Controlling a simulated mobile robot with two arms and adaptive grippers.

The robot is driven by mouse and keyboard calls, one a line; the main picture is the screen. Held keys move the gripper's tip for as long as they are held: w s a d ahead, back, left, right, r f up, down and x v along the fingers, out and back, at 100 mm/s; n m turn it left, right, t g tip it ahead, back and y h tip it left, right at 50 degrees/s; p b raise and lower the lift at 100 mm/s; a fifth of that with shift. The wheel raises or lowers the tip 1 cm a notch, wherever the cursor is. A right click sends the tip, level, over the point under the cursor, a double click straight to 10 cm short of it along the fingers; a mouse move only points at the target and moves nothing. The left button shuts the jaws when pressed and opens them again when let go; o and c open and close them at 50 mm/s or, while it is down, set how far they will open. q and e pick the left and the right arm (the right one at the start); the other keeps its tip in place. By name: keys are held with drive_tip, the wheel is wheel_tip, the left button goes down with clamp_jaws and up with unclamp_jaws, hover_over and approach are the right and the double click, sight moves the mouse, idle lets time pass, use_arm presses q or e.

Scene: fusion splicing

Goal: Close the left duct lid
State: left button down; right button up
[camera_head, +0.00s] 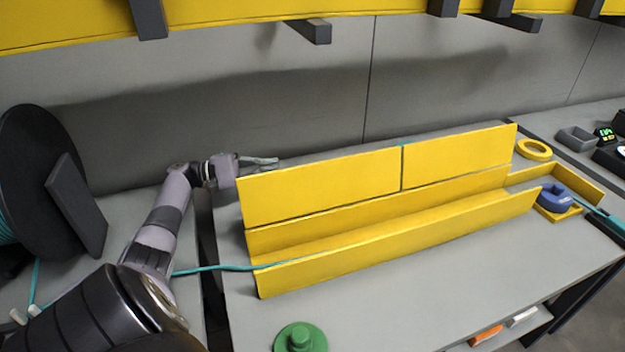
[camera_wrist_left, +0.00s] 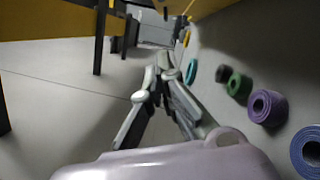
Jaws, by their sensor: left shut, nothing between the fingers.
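The yellow duct (camera_head: 400,233) lies along the bench as an open trough. Its left lid (camera_head: 320,188) stands raised along the back edge, and the right lid (camera_head: 457,158) stands raised beside it with a narrow gap between. A teal cable (camera_head: 215,268) enters the duct's left end; its course inside is mostly hidden. My left gripper (camera_head: 272,161) is behind the left lid, near its upper left corner, shut and empty. Whether it touches the lid I cannot tell. Its fingers also show in the left wrist view (camera_wrist_left: 163,62). My right gripper is not in view.
A dark cable spool (camera_head: 45,185) stands at left. A green round piece (camera_head: 300,338) sits in front of the duct. A blue device (camera_head: 556,197) and yellow ring (camera_head: 534,149) are at right. Several coloured rolls, one purple (camera_wrist_left: 268,107), line the wrist view's right side.

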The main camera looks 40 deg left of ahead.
sight(322, 181)
use_arm(q)
drive_tip(key=w+d+r+p, duration=0.1)
drive_tip(key=w+d+p, duration=0.4)
drive_tip(key=d, duration=0.4)
drive_tip(key=shift+w+d+r, duration=0.35)
drive_tip(key=shift+w, duration=0.1)
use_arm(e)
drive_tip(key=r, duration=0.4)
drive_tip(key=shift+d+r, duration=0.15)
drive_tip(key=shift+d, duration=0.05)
use_arm(q)
drive_tip(key=shift+s+d+r+m, duration=0.15)
drive_tip(key=shift+r+m, duration=0.1)
drive_tip(key=shift+m, duration=0.15)
